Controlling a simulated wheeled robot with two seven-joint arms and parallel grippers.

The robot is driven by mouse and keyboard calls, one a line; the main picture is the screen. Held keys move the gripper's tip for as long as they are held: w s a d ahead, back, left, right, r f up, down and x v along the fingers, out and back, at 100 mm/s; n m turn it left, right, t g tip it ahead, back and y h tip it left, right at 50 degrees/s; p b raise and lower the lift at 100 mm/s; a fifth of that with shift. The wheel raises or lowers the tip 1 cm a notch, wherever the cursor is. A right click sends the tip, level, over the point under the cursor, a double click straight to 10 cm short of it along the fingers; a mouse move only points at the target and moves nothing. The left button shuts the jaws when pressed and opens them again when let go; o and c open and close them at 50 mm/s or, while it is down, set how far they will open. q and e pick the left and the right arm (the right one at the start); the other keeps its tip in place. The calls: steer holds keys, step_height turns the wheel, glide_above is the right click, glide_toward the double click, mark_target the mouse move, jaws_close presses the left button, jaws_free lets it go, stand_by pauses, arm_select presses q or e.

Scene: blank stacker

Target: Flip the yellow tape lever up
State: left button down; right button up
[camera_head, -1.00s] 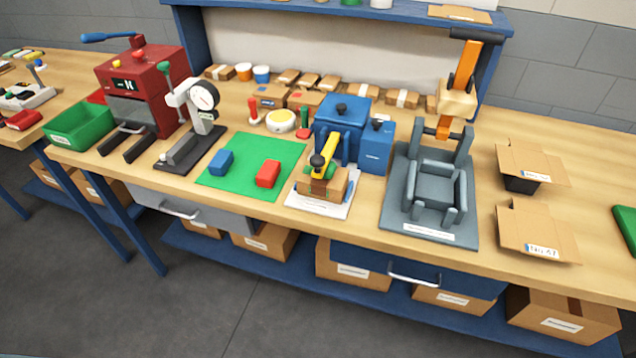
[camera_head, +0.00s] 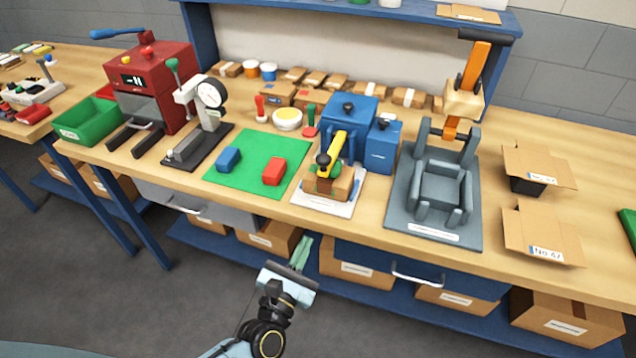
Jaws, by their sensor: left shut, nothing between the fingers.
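The yellow tape lever (camera_head: 334,146) slants up and to the right from a black knob (camera_head: 323,159), above a small brown box (camera_head: 330,184). The box sits on a white plate (camera_head: 322,205) near the front edge of the bench, in front of a blue machine (camera_head: 345,117). My left gripper (camera_head: 303,250) is below and in front of the bench edge, its pale green fingers pointing up and together. It is shut, holds nothing and is clear of the lever. My right gripper is not in view.
A green mat (camera_head: 259,163) with a blue block (camera_head: 228,159) and a red block (camera_head: 274,171) lies left of the plate. A grey fixture (camera_head: 437,190) with an orange arm stands right. Drawer handles (camera_head: 417,275) stick out below the bench edge (camera_head: 300,213).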

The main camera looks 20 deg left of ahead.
mark_target(323, 169)
arm_select(q)
step_height(323, 169, up, 4)
steer(key=n+t, duration=0.1)
steer(key=n, duration=0.2)
steer(key=shift+w+a+n+y, duration=0.1)
steer(key=shift+w+n+y, duration=0.05)
steer(key=shift+n+y, duration=0.25)
steer(key=shift+w, duration=0.1)
steer(key=p+x, duration=0.1)
steer(key=x, duration=0.9)
steer(key=shift+w+r, duration=0.1)
steer(key=shift+w, duration=0.05)
step_height(323, 169, up, 3)
steer(key=shift+f+p, duration=0.25)
steer(key=shift+p, duration=1)
steer(key=shift+r+p, duration=0.35)
steer(key=shift+r, duration=0.25)
steer(key=shift+a, duration=0.1)
